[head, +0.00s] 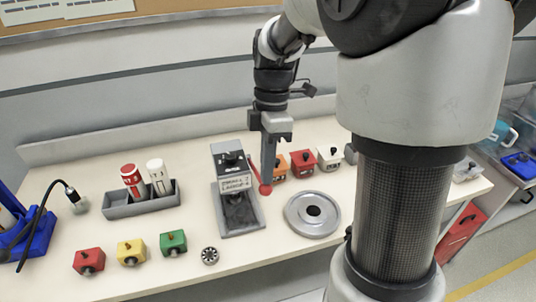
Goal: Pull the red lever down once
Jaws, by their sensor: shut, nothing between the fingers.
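A grey device (235,213) with a labelled upright block stands on the bench, left of centre. The red lever (265,189) is on the right side of this device. Its thin red arm slopes down and right to a round red knob. My gripper (268,181) points straight down just right of the device, its fingers shut. Its tips overlap the knob in the picture; I cannot tell whether they touch it.
A grey tray (116,207) with a red and a white cylinder stands left of the device. Red (89,261), yellow (131,252) and green (173,242) button boxes line the front. A round metal plate (300,222) lies right. More boxes (303,163) stand behind my gripper.

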